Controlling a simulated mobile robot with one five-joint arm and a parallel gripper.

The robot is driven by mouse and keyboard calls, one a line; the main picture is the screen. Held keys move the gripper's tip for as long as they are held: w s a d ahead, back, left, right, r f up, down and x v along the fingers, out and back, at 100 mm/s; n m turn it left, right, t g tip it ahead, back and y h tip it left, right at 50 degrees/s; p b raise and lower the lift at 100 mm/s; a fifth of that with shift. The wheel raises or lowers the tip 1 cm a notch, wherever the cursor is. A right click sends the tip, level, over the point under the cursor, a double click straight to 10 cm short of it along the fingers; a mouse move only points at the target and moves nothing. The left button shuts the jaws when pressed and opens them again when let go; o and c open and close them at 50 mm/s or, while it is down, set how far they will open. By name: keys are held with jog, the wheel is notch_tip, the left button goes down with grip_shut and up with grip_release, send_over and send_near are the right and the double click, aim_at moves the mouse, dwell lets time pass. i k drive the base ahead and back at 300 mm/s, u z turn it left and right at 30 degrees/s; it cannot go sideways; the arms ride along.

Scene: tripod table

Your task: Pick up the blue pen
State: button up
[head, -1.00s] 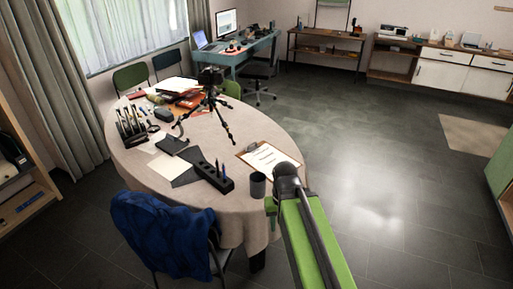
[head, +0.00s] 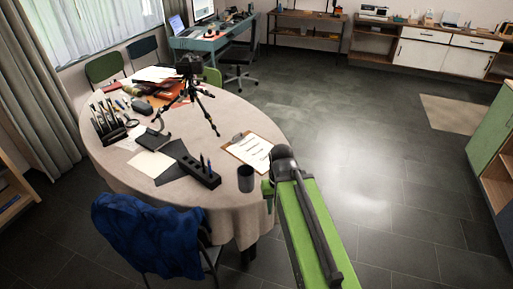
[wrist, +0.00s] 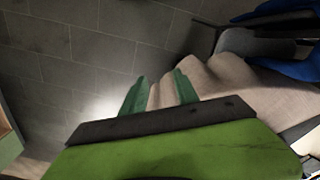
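Two thin dark-blue pens (head: 205,163) appear to stand upright in a long black holder (head: 199,171) near the front of the round table. They are small, and I cannot tell them well apart. My gripper (wrist: 160,92) shows two green fingers held apart in the wrist view, with only tablecloth and floor visible between them. In the head view, my green arm reaches to the table's right front edge, to the right of the holder and the dark cup. The pens are not visible in the wrist view.
A dark cup (head: 246,178) and a clipboard (head: 250,150) lie between the holder and my arm. A tripod with camera (head: 189,88) stands behind. A blue jacket (head: 150,235) hangs on a chair at the front. The floor (head: 370,170) at right is clear.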

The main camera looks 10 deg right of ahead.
aim_at(209, 162)
jog(key=z, duration=0.15)
jog(key=k, duration=0.45)
jog(key=u, duration=2.1)
jog(key=i, duration=2.65)
jog(key=z, duration=0.6)
jog(key=k, duration=0.1)
jog(key=z, duration=1.8)
